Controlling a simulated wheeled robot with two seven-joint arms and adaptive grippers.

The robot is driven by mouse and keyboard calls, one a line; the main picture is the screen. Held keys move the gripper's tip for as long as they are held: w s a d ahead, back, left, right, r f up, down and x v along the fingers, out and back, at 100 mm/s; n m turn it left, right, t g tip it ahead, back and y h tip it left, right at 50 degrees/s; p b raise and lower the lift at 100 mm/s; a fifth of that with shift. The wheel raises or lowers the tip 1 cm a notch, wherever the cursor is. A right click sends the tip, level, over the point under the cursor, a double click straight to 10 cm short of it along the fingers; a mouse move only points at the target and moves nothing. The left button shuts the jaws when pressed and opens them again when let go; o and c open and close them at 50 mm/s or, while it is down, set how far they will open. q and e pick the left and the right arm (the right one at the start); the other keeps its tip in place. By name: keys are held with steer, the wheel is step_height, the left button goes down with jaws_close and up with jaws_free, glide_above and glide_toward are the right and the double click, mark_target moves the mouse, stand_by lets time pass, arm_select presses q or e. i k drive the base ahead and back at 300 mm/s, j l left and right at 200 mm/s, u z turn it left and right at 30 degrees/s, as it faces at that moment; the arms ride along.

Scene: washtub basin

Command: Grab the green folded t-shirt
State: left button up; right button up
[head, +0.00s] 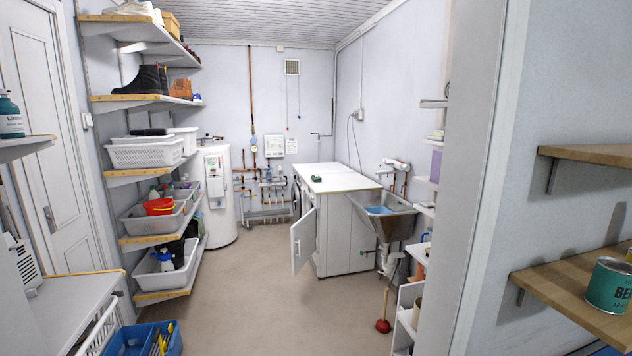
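A small dark green item (317,178) lies on the white worktop (345,183) in the far middle of the room. It is too small to tell whether it is the folded t-shirt. No other green cloth is clear to me. Neither of my grippers shows in the head view.
A metal washtub basin (388,224) with something blue inside stands right of the worktop. A white cabinet door (303,240) hangs open into the floor space. A red plunger (383,325) stands near the basin. Loaded shelves (168,238) line the left. The middle floor (245,300) is clear.

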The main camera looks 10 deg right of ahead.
mark_target(315, 178)
steer(key=i+j+z, duration=0.4)
steer(key=i, duration=0.45)
steer(key=i+j+z, duration=0.45)
steer(key=i, duration=0.3)
steer(key=i+j+z, duration=0.4)
steer(key=i+j, duration=0.25)
steer(key=j, duration=0.3)
steer(key=i+j+z, duration=0.35)
steer(key=i+j, duration=0.2)
steer(key=j, duration=0.3)
steer(key=i+j+z, duration=0.2)
steer(key=j, duration=0.25)
steer(key=i+j+z, duration=0.2)
steer(key=j, duration=0.35)
steer(key=i+j+z, duration=0.2)
steer(key=j, duration=0.3)
steer(key=i+j+z, duration=0.15)
steer(key=j, duration=0.4)
steer(key=j+z, duration=0.2)
steer(key=j, duration=0.35)
steer(key=i+j+z, duration=0.2)
steer(key=j, duration=0.4)
steer(key=k, duration=0.1)
